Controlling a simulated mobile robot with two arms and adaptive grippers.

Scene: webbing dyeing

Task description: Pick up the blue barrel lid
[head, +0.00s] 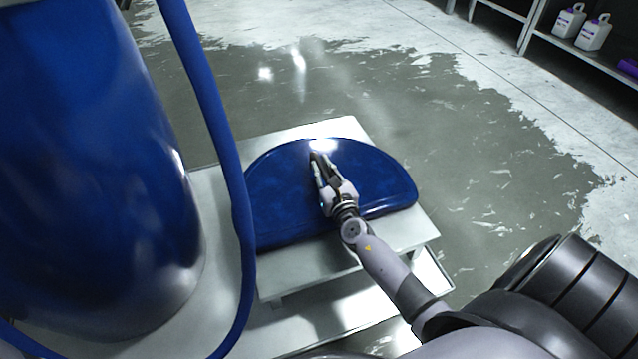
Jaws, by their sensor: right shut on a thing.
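The blue barrel lid (378,183) is a half-round glossy blue plate. It lies on a low white stand (340,128) in the middle of the head view. My right gripper (316,163) reaches over the lid from the lower right, with its fingertips at the middle of the lid's top. It is shut on the lid; the exact grip point is small and partly hidden by the fingers. I cannot tell whether the lid is raised off the stand. My left gripper is not in view.
A large blue barrel (90,170) stands at the left. A blue hose (215,120) hangs in front of the stand's left side. A shelf (560,42) with white jugs (592,33) is at the upper right. The wet floor (440,120) behind the stand is clear.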

